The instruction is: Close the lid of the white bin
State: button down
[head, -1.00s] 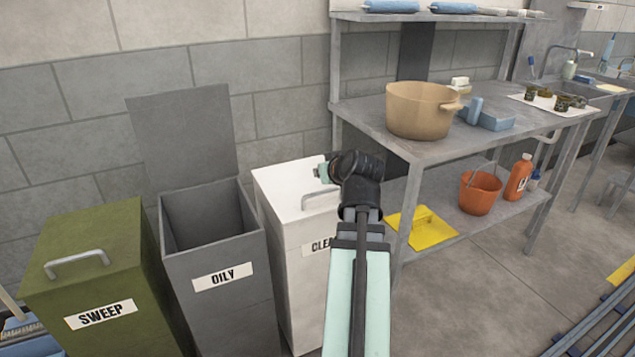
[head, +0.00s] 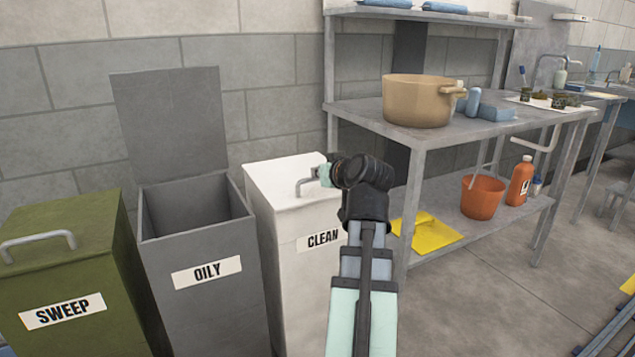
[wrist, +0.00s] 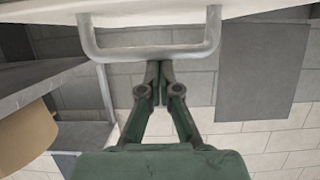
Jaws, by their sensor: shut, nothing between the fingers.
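The white bin (head: 262,235), labelled CLEAN, stands between the grey bin and the steel table. Its white lid (head: 278,182) lies flat across the top, with no gap that I can make out. The lid's grey handle (head: 303,186) is partly hidden by my gripper (head: 325,175), which is at the lid's right side in the head view. In the wrist view, the handle (wrist: 150,52) crosses the top of the picture, and my gripper (wrist: 156,68) has its fingertips together close to it. I cannot tell whether they touch it. The fingers are shut and empty.
The grey OILY bin (head: 207,310) stands left, its lid (head: 172,120) upright. The green SWEEP bin (head: 65,275) is further left. The steel table (head: 445,140) on the right bears a tan pot (head: 415,102). Its lower shelf holds an orange bucket (head: 481,196).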

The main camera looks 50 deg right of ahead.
jog(key=shift+s+a+f, duration=0.15)
jog(key=shift+s+f, duration=0.05)
jog(key=shift+f, duration=0.4)
jog(key=shift+s+a+f, duration=0.15)
jog(key=shift+s+f, duration=0.05)
jog(key=shift+f, duration=0.4)
notch_tip(320, 180, up, 6)
jog(key=p, duration=0.4)
jog(key=shift+w+d, duration=0.1)
jog(key=shift+d, duration=0.05)
jog(key=s+a+f+b, duration=0.1)
jog(key=s+a+b, duration=0.1)
jog(key=s, duration=0.5)
jog(key=shift+s+a, duration=0.4)
jog(key=shift+a, duration=0.3)
jog(key=shift+f, duration=0.15)
